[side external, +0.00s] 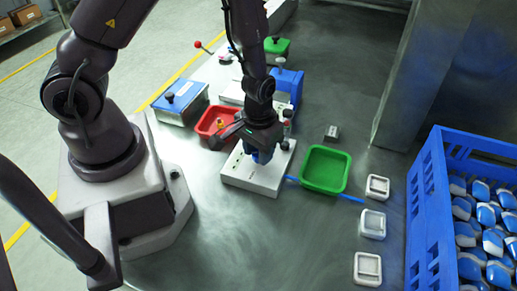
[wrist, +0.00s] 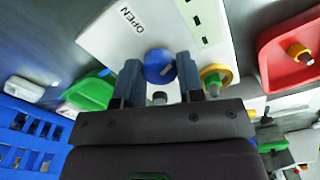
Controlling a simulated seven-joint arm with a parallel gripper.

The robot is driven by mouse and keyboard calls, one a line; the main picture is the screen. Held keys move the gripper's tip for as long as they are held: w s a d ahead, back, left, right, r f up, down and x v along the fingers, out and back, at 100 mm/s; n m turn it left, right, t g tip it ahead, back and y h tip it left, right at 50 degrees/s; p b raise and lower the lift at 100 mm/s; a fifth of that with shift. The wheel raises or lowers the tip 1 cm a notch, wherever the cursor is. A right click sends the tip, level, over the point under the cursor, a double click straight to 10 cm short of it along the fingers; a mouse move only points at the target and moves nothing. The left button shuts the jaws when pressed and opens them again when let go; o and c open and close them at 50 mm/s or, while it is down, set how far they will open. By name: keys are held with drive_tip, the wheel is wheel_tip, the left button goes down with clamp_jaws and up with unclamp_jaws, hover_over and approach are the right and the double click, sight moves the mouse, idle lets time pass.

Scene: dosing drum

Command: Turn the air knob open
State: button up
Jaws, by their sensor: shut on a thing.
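The air knob (wrist: 160,66) is a round blue knob on a white panel box (wrist: 100,38). The word OPEN is printed on the box beside the knob. My gripper (wrist: 159,72) has one finger on each side of the knob and is shut on it. In the side external view, my gripper (side external: 262,149) reaches down over the white box (side external: 247,180), and a bit of blue shows under the fingers. The knob's pointer direction is hard to tell, since the gripper hides part of it.
A green tray (side external: 325,169) stands right of the box, and a red tray (side external: 216,124) stands behind it at left. A blue crate (side external: 425,215) of bottles stands at far right.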

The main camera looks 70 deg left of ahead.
drive_tip(key=n, duration=0.6)
drive_tip(key=shift+n, duration=0.3)
drive_tip(key=n, duration=0.6)
idle(0.4)
drive_tip(key=o, duration=0.9)
drive_tip(key=shift+r, duration=0.1)
wheel_tip(320, 180, up, 13)
drive_tip(key=shift+f, duration=0.1)
